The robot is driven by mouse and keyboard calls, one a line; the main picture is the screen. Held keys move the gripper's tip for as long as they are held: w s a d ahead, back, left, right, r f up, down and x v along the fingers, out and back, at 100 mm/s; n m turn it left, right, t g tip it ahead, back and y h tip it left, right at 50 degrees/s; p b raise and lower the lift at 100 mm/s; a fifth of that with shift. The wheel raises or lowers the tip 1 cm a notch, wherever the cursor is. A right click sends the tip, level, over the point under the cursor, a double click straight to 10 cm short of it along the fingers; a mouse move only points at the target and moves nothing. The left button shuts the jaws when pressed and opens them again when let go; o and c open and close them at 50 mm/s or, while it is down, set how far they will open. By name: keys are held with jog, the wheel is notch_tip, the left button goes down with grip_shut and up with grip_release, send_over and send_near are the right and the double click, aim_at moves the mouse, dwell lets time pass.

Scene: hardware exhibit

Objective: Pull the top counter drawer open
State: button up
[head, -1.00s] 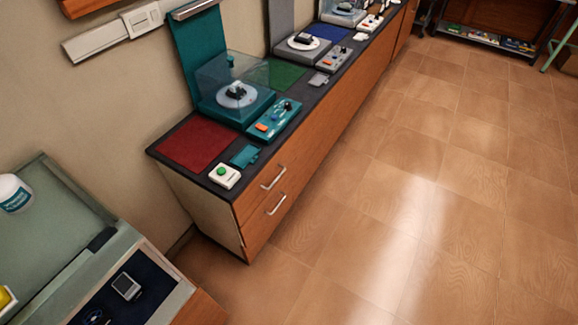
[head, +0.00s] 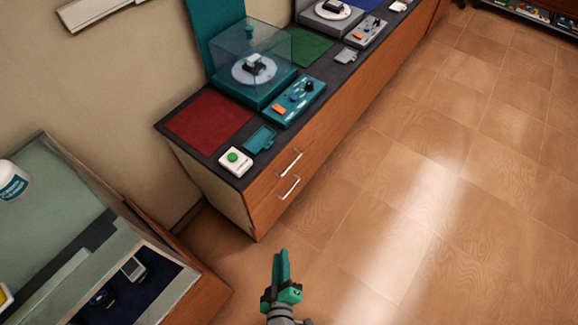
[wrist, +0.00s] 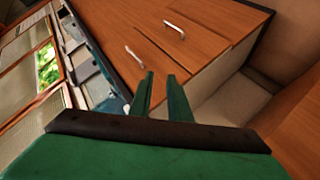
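The counter (head: 210,185) has a wooden front with two drawers at its near end. The top drawer (head: 268,177) looks flush with the front, and its silver bar handle (head: 290,163) is bare. A second handle (head: 289,187) sits just below. In the wrist view the picture is turned; the top handle (wrist: 135,57) is nearer the countertop edge, the lower handle (wrist: 174,30) farther. My green gripper (head: 281,252) is over the floor in front of the drawers, apart from both handles. In the wrist view its fingers (wrist: 161,76) are spread with nothing between them.
A white box with a green button (head: 235,160), a red mat (head: 207,121) and a teal turntable (head: 245,85) sit on the countertop. A display case (head: 190,292) stands at the lower left. The tiled floor (head: 420,190) to the right is clear.

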jog(key=w+f+n+h, duration=0.1)
jog(key=w+f+n, duration=0.2)
jog(key=w, duration=0.4)
jog(key=n+t+h, duration=0.1)
jog(key=n+h, duration=0.3)
jog(key=n, duration=0.4)
send_near(288, 170)
jog(key=x, duration=1.2)
jog(key=shift+d, duration=0.15)
jog(key=shift+c, duration=0.3)
grip_shut()
